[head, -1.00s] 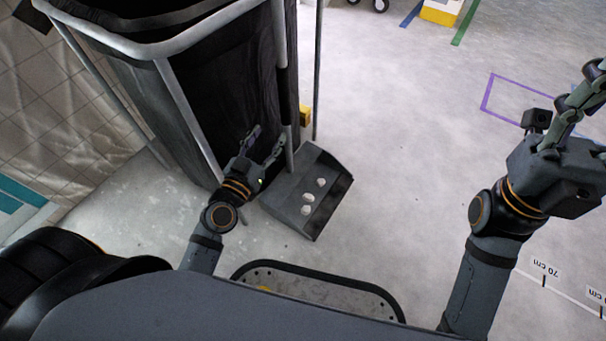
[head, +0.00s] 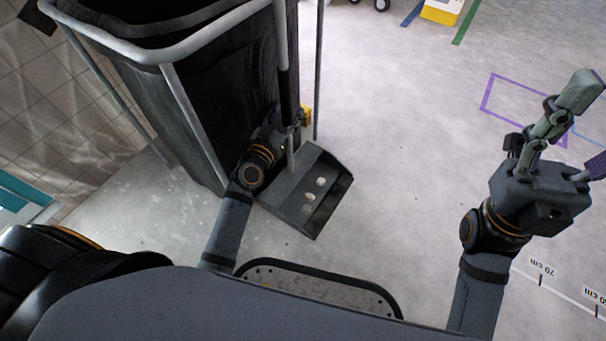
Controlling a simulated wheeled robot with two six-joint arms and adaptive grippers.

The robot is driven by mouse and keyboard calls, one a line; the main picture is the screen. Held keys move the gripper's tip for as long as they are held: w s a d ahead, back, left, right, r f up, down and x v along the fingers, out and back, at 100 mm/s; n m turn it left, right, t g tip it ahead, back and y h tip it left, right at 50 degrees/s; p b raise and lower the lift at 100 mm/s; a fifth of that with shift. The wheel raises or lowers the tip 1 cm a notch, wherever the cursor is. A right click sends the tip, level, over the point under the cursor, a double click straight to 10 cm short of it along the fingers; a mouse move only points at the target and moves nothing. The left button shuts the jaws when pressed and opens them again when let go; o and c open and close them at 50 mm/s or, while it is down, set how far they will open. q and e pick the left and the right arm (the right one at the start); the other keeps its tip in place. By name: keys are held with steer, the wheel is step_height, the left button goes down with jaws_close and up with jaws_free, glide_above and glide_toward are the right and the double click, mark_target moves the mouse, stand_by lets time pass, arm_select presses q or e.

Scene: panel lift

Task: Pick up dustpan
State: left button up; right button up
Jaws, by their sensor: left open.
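The dustpan (head: 325,199) is a dark grey, boxy pan standing on the floor beside the black bag cart, with 3 pale round pieces in it. A thin upright grey pole rises at its rear left and looks like its handle. My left gripper (head: 288,117) is open at this pole, against the dark bag. Its fingers are partly hidden, and I cannot tell whether they touch the pole. My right gripper (head: 588,128) is open and empty over clear floor at the right, its fingers spread, one reaching the picture's edge.
The black bag (head: 190,110) hangs in a grey tube frame (head: 190,115) just left of the dustpan. A small yellow object (head: 306,115) shows behind the pole. A yellow and white box (head: 441,12) is at the back. The floor right of the dustpan is clear.

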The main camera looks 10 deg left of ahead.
arm_select(q)
steer(key=shift+c, duration=0.4)
jaws_close()
steer(key=shift+r, duration=0.15)
